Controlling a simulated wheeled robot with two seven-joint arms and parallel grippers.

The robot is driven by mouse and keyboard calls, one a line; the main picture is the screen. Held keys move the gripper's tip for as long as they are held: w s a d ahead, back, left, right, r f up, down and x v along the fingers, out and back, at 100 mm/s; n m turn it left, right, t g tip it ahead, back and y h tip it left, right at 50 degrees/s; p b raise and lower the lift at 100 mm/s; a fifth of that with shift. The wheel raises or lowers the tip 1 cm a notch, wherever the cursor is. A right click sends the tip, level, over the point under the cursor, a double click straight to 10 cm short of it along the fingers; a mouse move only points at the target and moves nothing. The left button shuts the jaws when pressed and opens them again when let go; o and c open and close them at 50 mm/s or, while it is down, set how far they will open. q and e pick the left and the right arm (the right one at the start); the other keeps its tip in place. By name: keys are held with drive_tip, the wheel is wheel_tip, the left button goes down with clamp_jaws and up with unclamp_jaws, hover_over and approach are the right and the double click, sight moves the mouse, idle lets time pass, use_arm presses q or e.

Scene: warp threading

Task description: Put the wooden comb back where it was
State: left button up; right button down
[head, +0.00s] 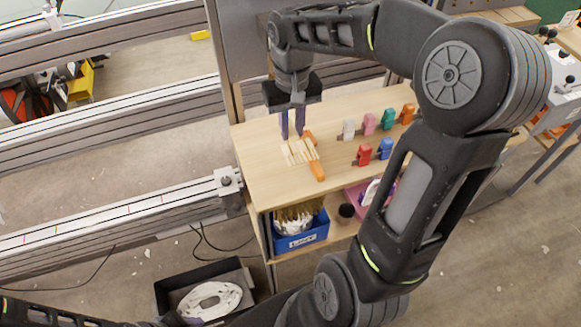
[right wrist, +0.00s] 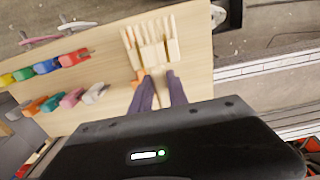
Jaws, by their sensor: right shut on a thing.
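The wooden comb (head: 301,152) is pale, with several light teeth, at the left part of the wooden table top. It also shows in the right wrist view (right wrist: 151,52), its teeth pointing away from my gripper. My right gripper (head: 292,136) points down at the comb's near-gripper edge, its purple fingers (right wrist: 159,90) closed on it. I cannot tell whether the comb touches the table or hangs just above it. An orange tool (head: 318,171) shows partly behind or under the comb. My left gripper is not in view.
Several coloured clips, such as the red one (head: 364,155) and the green one (head: 389,118), stand on the table top (head: 262,151) right of the comb. A blue bin (head: 301,238) sits on the shelf below. Metal rails (head: 120,208) run at left.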

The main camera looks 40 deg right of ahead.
drive_tip(key=shift+f, duration=3.1)
drive_tip(key=shift+f, duration=1.85)
drive_tip(key=shift+f+b, duration=0.25)
drive_tip(key=shift+b, duration=0.05)
drive_tip(key=c, duration=1.3)
unclamp_jaws()
drive_tip(key=shift+r, duration=0.1)
drive_tip(key=shift+r, duration=0.1)
